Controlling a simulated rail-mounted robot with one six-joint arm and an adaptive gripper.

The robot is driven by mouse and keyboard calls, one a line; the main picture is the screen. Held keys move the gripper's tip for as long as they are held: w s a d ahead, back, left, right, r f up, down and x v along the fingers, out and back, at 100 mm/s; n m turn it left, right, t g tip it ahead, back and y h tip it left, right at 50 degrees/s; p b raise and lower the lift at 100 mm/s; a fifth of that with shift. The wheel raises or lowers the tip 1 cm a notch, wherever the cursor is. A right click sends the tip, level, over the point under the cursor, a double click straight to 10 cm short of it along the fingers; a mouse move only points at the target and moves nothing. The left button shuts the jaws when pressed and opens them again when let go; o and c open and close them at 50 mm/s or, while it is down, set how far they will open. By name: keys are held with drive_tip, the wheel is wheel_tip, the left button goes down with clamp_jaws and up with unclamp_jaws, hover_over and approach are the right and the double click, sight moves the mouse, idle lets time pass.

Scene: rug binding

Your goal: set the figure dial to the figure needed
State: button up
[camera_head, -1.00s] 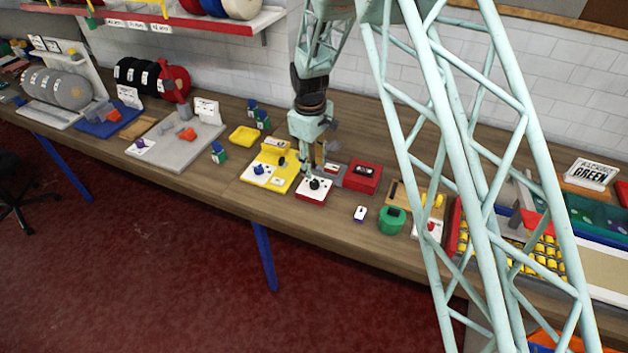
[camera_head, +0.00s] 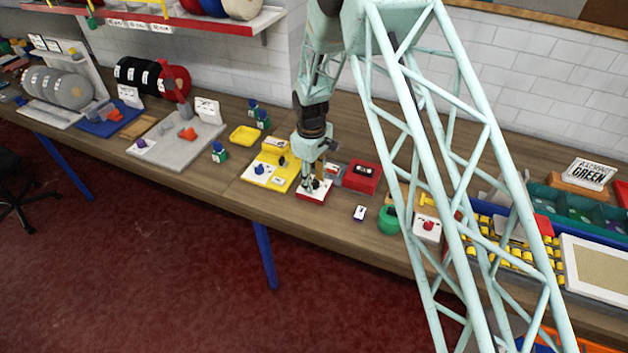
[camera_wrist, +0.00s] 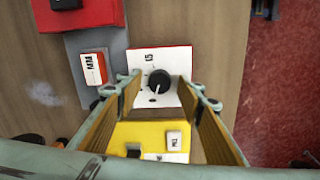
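The figure dial is a black knob (camera_wrist: 159,79) with a white pointer line, on a white plate with red sides (camera_wrist: 175,60). Small print near the knob looks like "15", but I cannot read it surely. In the head view the plate (camera_head: 304,195) lies near the table's front edge, partly hidden by my gripper (camera_head: 315,182). In the wrist view my gripper (camera_wrist: 160,88) is open, its two wood-coloured fingers apart on either side of the knob. I see no clear contact with the knob; the height of the fingertips above the plate is hard to tell.
A yellow unit (camera_head: 257,180) with a blue knob stands left of the dial. A red box (camera_head: 362,187) stands right on a grey base. A red-and-white block marked "MM" (camera_wrist: 94,68) is close by. A green round piece (camera_head: 388,226) is further right.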

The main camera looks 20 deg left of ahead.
drive_tip(key=shift+c, duration=0.7)
drive_tip(key=c, duration=0.7)
drive_tip(key=shift+c, duration=0.2)
drive_tip(key=shift+f+m+b, duration=0.1)
drive_tip(key=shift+m+b, duration=0.5)
drive_tip(key=shift+b, duration=0.15)
drive_tip(key=m+b, duration=0.2)
drive_tip(key=shift+m, duration=0.3)
drive_tip(key=shift+m+b, duration=2)
drive_tip(key=shift+m, duration=0.5)
drive_tip(key=o, duration=0.9)
